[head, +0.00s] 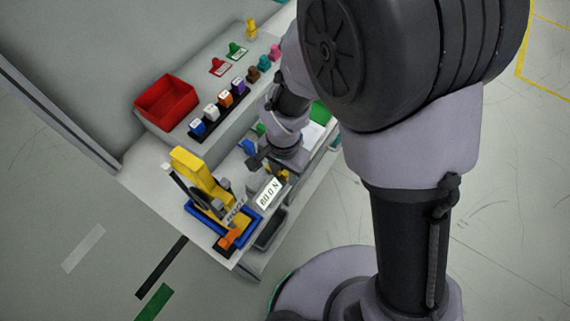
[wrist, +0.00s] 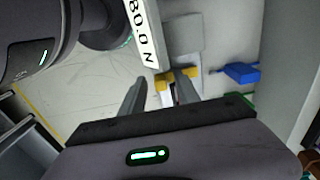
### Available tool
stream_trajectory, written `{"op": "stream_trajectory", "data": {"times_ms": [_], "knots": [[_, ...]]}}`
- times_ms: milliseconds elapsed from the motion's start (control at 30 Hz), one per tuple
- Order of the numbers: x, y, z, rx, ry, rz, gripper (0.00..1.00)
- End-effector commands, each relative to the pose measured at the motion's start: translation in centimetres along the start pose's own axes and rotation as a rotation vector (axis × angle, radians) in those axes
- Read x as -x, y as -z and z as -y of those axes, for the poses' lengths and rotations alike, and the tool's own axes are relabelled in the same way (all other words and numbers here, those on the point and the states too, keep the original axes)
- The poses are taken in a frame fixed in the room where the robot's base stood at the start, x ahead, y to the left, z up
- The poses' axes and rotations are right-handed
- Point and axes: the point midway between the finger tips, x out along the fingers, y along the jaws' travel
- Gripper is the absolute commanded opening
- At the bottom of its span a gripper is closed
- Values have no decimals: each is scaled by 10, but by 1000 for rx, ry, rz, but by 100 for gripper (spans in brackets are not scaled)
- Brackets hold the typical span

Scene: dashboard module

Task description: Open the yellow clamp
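The yellow clamp (wrist: 162,83) shows in the wrist view just beyond my gripper (wrist: 160,92), partly between and behind the fingertips. A pale part runs through its middle. My two fingers are apart, with a gap between them. I cannot tell whether they touch the clamp. In the head view a small piece of the yellow clamp (head: 283,175) shows beside my wrist, and the rest is hidden by it. My fingertips are not clear there.
A blue clamp (wrist: 240,73) is right of my gripper. The 80.0 N label (wrist: 140,33) is close by on the left. A large yellow lever device (head: 198,175) stands in a blue frame. A red bin (head: 167,102) and several coloured pieces are on the ledge behind.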

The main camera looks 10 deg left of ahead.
Motion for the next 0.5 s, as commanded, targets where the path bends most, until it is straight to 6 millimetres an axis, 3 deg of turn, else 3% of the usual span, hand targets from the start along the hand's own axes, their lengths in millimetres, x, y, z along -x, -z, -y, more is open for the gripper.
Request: {"op": "stream_trajectory", "data": {"times_ms": [333,500], "knots": [[-4,0,0,0,0,0,36],[-4,0,0,0,0,0,3]]}}
